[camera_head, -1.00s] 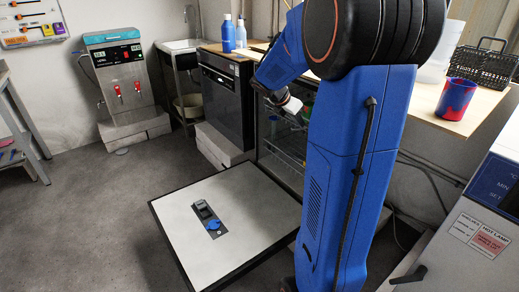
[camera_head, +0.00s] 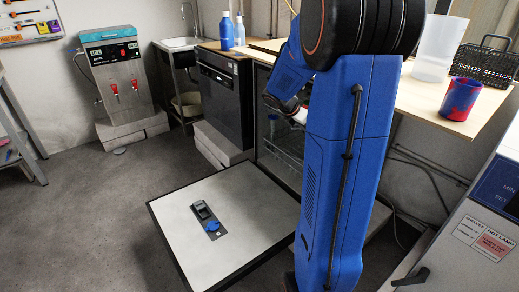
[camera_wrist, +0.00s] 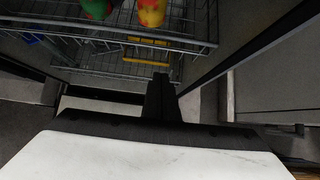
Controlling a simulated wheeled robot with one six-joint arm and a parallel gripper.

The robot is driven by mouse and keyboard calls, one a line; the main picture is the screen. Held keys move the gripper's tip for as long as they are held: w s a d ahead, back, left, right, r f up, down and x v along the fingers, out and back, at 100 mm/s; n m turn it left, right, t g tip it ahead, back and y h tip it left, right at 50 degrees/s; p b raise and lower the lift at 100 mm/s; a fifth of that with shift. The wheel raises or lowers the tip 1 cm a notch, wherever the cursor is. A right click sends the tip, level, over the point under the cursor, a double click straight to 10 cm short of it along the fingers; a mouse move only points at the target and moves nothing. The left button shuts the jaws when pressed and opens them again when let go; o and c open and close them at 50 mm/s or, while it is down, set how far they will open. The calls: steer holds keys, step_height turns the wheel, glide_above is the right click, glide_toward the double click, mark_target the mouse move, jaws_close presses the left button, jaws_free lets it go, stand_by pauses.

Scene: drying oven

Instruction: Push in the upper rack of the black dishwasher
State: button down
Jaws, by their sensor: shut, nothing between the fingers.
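The dishwasher's door (camera_head: 185,230) is folded down flat, with a dark dispenser on its pale inner face. Its opening (camera_head: 272,135) is partly hidden behind my arm. In the wrist view the upper rack (camera_wrist: 110,32) is a grey wire basket holding a green cup (camera_wrist: 97,8) and a red-and-yellow cup (camera_wrist: 152,12). The lower rack (camera_wrist: 100,65) shows beneath it. My gripper (camera_wrist: 161,82) is shut and empty, its tips in front of the racks near a yellow strip. I cannot tell whether they touch. In the head view my gripper (camera_head: 299,114) is mostly hidden behind my arm.
A closed dark appliance (camera_head: 222,95) stands left of the opening, under the counter. A red-and-blue cup (camera_head: 461,99), a clear container (camera_head: 437,50) and a black basket (camera_head: 485,65) stand on the right counter. Floor left of the door is clear.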

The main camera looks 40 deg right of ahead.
steer(key=a, duration=2.3)
steer(key=shift+s+a, duration=0.35)
steer(key=shift+s, duration=0.05)
